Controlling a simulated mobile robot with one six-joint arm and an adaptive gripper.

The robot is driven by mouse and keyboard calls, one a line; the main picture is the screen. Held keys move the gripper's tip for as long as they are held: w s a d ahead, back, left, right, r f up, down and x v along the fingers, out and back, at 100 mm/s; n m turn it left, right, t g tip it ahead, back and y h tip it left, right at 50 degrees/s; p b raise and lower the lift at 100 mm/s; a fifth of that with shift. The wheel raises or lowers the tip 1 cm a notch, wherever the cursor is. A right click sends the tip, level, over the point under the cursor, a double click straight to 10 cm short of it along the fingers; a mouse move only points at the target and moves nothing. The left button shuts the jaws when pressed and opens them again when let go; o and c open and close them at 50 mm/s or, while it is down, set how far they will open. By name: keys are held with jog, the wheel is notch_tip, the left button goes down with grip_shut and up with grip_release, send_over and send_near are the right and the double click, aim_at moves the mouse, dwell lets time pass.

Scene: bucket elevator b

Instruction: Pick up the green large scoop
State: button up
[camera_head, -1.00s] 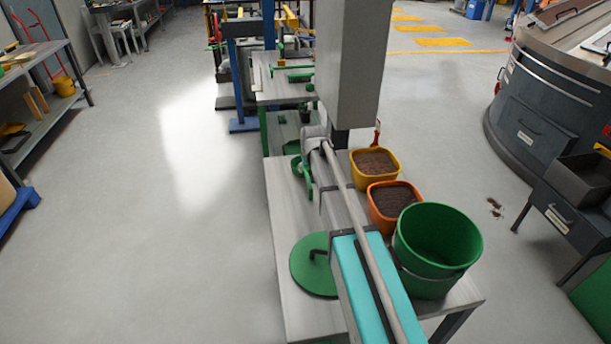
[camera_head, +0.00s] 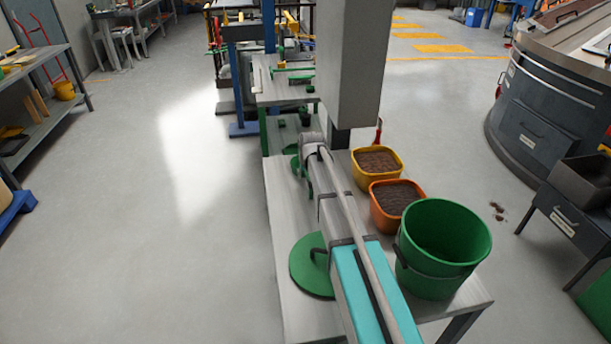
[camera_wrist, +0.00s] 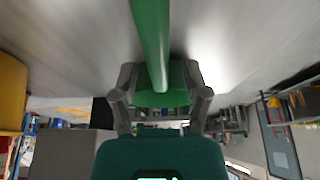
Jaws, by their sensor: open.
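The green scoop (camera_wrist: 152,40) shows in the wrist view as a long green handle running down from the top edge to a wider green part between my fingers. My gripper (camera_wrist: 160,82) is open, with one finger on each side of the green piece. I cannot tell whether either finger touches it. In the head view my arm hides most of the scoop and my gripper. Only a small green part (camera_head: 295,164) shows left of my arm's end, over the grey table (camera_head: 287,215).
A green bucket (camera_head: 440,275), an orange tub (camera_head: 385,222) and a yellow tub (camera_head: 362,180), both tubs holding dark soil, stand right of my arm. A green lid (camera_head: 305,282) lies left of it. A grey column (camera_head: 348,60) rises behind. The floor left is clear.

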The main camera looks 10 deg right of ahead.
dwell(0.3)
grip_shut()
dwell(0.3)
